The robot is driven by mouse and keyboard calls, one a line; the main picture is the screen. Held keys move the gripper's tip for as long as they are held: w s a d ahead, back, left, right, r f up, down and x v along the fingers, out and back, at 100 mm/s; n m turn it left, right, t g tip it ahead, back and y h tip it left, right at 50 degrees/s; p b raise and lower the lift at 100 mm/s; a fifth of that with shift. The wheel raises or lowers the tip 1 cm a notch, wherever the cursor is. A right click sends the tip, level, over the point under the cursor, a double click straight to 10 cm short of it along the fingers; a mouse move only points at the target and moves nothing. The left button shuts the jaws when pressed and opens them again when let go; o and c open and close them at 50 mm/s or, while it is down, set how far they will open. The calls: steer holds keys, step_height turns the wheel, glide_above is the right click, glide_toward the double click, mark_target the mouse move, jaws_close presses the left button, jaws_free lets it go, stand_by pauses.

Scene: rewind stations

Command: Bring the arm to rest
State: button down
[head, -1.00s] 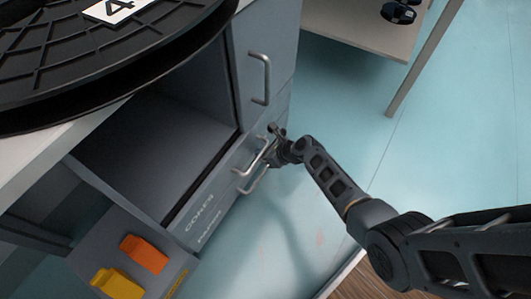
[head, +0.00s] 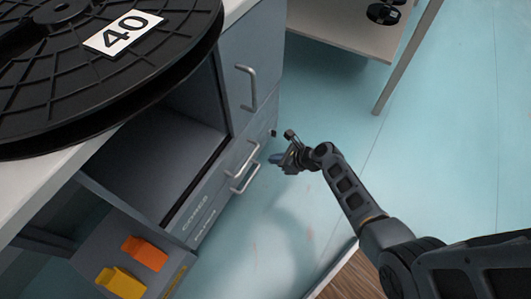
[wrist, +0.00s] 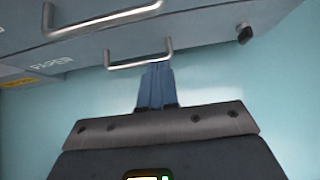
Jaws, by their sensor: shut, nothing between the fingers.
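My gripper (head: 277,159) is shut and empty, in front of the grey cabinet (head: 250,40) at its lower right. In the head view it stands a little to the right of the two lower drawer handles (head: 243,178), with floor showing between. In the wrist view its blue-grey fingers (wrist: 157,84) lie together, and their tips overlap the nearer handle (wrist: 140,60) in the picture. I cannot tell from that view how far apart they are. My arm reaches in from the lower right of the head view.
A black reel marked 40 (head: 70,100) lies on the white worktop (head: 30,190). An orange block (head: 145,253) and a yellow block (head: 120,282) sit in an open drawer or tray at lower left. A table (head: 350,35) stands behind. The blue floor to the right is clear.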

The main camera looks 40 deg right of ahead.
steer(key=shift+p+v, duration=0.4)
steer(key=shift+v, duration=1.15)
steer(key=shift+f, duration=0.1)
